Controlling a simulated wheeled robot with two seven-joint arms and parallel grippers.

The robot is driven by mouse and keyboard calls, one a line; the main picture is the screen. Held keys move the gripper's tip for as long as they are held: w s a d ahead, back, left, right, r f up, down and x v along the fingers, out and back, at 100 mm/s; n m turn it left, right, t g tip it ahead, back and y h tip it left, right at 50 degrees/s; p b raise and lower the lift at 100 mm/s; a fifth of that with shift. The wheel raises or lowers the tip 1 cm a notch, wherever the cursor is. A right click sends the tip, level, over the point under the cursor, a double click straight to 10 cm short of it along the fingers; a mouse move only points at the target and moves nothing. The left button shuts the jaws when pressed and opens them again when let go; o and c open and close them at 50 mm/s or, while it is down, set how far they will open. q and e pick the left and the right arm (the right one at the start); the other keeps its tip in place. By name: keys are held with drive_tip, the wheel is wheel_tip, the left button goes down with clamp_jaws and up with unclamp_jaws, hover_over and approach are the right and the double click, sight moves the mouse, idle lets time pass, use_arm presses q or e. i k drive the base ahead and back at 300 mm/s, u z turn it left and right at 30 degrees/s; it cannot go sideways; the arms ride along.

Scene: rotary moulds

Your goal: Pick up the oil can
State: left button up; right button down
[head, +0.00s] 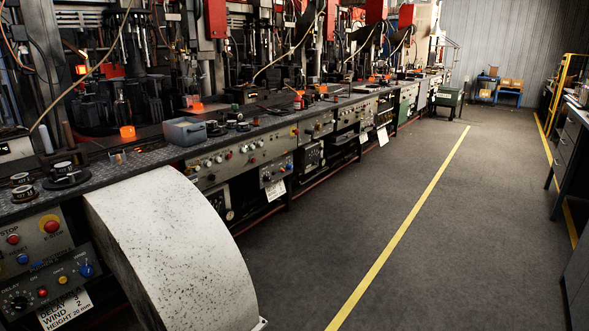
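I cannot make out an oil can for certain in the head view. A small red item (298,102) stands on the long machine bench (143,157) at mid-distance, but it is too small to identify. Neither of my grippers is in view.
A large speckled white curved cover (172,243) juts from the bench at the lower left. A grey box (185,131) and dark round parts (63,170) lie on the bench. The grey floor (440,240) is clear along the yellow line. A dark cabinet (567,145) stands at right.

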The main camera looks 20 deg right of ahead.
sight(299, 101)
drive_tip(key=u, duration=0.05)
drive_tip(key=k, duration=0.4)
drive_tip(key=z, duration=1.55)
drive_tip(key=i, duration=1.5)
drive_tip(key=u, duration=1.4)
drive_tip(key=i, duration=0.75)
drive_tip(key=u, duration=0.75)
